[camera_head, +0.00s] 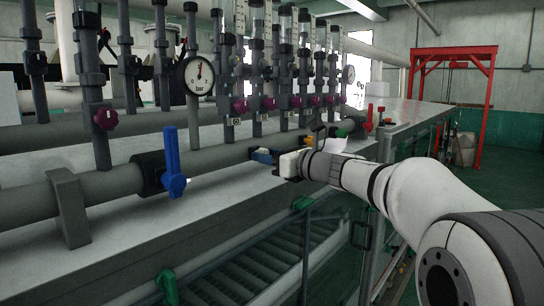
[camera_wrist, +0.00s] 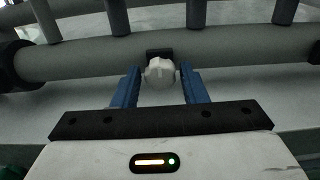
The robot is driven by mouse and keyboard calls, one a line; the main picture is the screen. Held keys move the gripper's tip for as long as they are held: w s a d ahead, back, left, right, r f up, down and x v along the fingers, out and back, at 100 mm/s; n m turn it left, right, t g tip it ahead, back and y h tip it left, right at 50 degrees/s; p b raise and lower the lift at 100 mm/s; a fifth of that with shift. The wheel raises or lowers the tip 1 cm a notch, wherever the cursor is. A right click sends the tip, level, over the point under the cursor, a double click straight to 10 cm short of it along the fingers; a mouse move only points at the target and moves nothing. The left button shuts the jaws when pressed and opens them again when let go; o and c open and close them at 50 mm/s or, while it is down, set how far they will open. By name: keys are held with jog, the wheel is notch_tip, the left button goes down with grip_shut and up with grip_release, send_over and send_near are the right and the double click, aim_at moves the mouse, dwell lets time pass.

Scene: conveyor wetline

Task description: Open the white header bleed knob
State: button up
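The white header bleed knob (camera_wrist: 160,73) sits on a dark fitting on the grey header pipe in the wrist view. It lies between the tips of the two blue fingers of my gripper (camera_wrist: 161,80). Small gaps seem to show beside the knob, so the fingers stand apart around it; I cannot tell whether either one touches it. In the head view my gripper (camera_head: 262,156) is at the header pipe (camera_head: 105,182), and the knob is not clearly visible there.
A blue lever valve (camera_head: 173,165) stands on the pipe to the left. A pressure gauge (camera_head: 199,75) and several vertical pipes with purple knobs (camera_head: 240,106) rise behind. A flat bench top (camera_head: 130,262) runs below the pipe. A red frame (camera_head: 455,52) stands at the far right.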

jog(key=c, duration=0.6)
jog(key=shift+d, duration=0.35)
jog(key=shift+c, duration=0.3)
jog(key=shift+s+a, duration=0.1)
jog(key=shift+a, duration=0.2)
jog(key=shift+d, duration=0.1)
jog(key=n+b, duration=0.2)
jog(key=b, duration=0.1)
jog(key=shift+f, duration=0.2)
jog(key=n+b, duration=0.2)
jog(key=b, duration=0.1)
jog(key=shift+n+b, duration=0.3)
jog(key=shift+b, duration=0.1)
jog(key=n+b, duration=0.3)
jog(key=b, duration=0.1)
jog(key=shift+n, duration=0.4)
jog(key=n+b, duration=0.4)
jog(key=shift+r, duration=0.1)
jog(key=n+b, duration=0.5)
jog(key=n, duration=0.1)
jog(key=shift+n, duration=0.4)
jog(key=n+b, duration=0.1)
jog(key=n, duration=0.2)
jog(key=shift+r+b, duration=0.1)
jog(key=shift+b, duration=0.25)
jog(key=shift+n+b, duration=0.65)
jog(key=shift+n, duration=1.05)
jog(key=shift+r, duration=0.15)
